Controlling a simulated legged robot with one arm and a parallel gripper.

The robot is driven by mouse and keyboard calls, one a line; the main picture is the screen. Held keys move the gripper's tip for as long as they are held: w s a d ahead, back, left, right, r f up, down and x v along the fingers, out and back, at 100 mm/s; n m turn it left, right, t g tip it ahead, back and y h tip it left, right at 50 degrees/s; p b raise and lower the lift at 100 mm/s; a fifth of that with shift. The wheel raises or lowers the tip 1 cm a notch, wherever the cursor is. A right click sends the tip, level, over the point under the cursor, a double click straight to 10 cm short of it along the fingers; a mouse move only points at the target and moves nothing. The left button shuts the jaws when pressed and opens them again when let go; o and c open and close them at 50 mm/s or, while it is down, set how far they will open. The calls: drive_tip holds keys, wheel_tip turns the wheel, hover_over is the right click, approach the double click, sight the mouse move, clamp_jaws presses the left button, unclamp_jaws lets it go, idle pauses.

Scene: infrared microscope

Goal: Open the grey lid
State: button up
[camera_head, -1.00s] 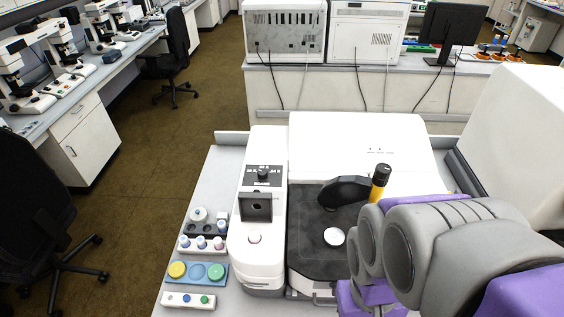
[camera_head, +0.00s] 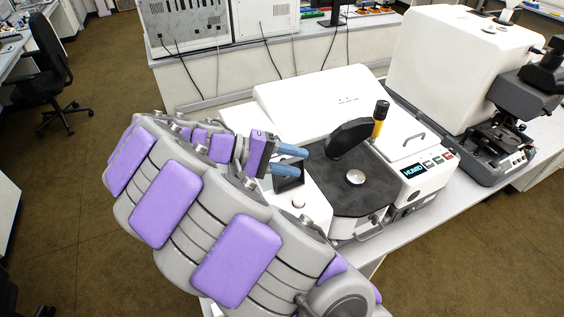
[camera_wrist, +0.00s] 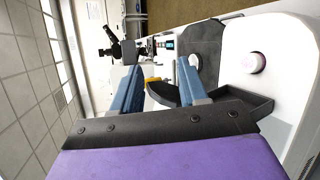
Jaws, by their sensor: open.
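My gripper (camera_head: 299,160) has two blue fingers, apart and with nothing between them. In the head view it overlaps the black square holder (camera_head: 288,182) on the instrument's left module; I cannot tell whether they touch. The fingers (camera_wrist: 158,72) also stand apart in the wrist view.
A white microscope unit (camera_head: 450,70) stands at the right. Open floor lies in front.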

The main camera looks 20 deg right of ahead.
sight(281, 161)
drive_tip(key=w+a+f+n+t+h+b, duration=0.1)
drive_tip(key=w+a+f+n+t+h, duration=0.15)
drive_tip(key=w+a+f, duration=0.4)
drive_tip(key=w+a+f+n+t+h, duration=0.1)
drive_tip(key=w+a+f+t+h, duration=0.2)
drive_tip(key=a, duration=0.6)
drive_tip(key=shift+y, duration=0.35)
drive_tip(key=d+b, duration=0.1)
drive_tip(key=d, duration=0.5)
drive_tip(key=d+b, duration=0.1)
drive_tip(key=d, duration=0.5)
drive_tip(key=d+b, duration=0.1)
drive_tip(key=d, duration=0.5)
drive_tip(key=shift+w+d+f, duration=0.1)
drive_tip(key=shift+f, duration=0.2)
drive_tip(key=shift+a, duration=0.4)
drive_tip(key=shift+c, duration=0.2)
drive_tip(key=shift+d, duration=0.3)
drive_tip(key=c, duration=0.5)
clamp_jaws()
